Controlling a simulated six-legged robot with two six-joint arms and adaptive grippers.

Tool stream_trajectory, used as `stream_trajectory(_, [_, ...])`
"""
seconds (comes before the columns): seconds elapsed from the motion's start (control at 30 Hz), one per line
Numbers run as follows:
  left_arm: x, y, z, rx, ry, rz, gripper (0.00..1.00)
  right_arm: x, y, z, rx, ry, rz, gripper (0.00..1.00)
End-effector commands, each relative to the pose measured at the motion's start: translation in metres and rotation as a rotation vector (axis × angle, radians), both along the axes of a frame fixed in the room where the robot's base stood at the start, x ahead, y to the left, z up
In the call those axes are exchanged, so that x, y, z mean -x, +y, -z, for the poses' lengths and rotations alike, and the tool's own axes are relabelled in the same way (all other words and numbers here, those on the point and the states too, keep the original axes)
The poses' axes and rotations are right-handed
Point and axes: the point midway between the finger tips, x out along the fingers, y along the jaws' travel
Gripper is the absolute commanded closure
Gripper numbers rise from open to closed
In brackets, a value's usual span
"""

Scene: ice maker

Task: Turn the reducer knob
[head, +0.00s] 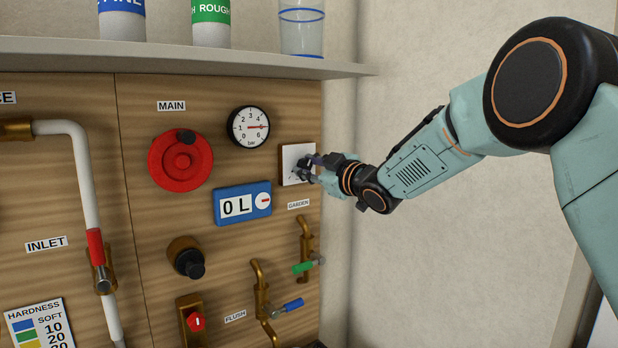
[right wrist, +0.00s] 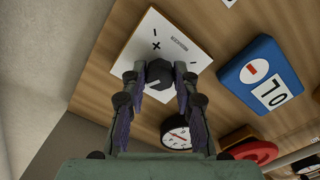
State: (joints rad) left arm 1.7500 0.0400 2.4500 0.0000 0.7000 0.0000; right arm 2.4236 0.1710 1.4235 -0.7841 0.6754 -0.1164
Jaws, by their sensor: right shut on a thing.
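The reducer knob (right wrist: 159,74) is a small dark, faceted knob on a white square plate (right wrist: 150,40) with a plus, a minus and small lettering too blurred to read surely. The plate also shows in the head view (head: 291,155), right of the pressure gauge, with the knob there mostly hidden by my fingers. My right gripper (head: 308,165) is at the plate. In the right wrist view its two fingers (right wrist: 160,76) are shut on the knob, one at each side. My left gripper is not in view.
The round gauge (head: 248,127), blue litre counter (head: 242,204) and red MAIN wheel (head: 181,160) are on the wooden panel to the left. Garden valve pipework with a green handle (head: 303,267) is below. A shelf (head: 200,60) juts out above. Bare wall lies right.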

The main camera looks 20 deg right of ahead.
Motion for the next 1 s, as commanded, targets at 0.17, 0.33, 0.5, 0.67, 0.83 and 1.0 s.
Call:
stream_trajectory(0.17, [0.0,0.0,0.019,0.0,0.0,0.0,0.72,0.0,0.0,0.007,0.159,-0.051,0.0,1.0])
stream_trajectory(0.33, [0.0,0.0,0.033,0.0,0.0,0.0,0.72,0.0,0.0,0.007,0.311,-0.105,-0.001,1.0])
stream_trajectory(0.5, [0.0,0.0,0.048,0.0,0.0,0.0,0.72,0.0,0.0,0.007,0.463,-0.161,-0.002,1.0])
stream_trajectory(0.67, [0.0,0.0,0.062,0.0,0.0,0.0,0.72,0.0,0.0,0.008,0.606,-0.213,-0.003,1.0])
stream_trajectory(0.83, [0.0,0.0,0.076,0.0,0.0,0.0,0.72,0.0,0.0,0.008,0.758,-0.267,-0.004,1.0])
stream_trajectory(1.0, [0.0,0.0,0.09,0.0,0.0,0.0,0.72,0.0,0.0,0.008,0.91,-0.321,-0.004,1.0])
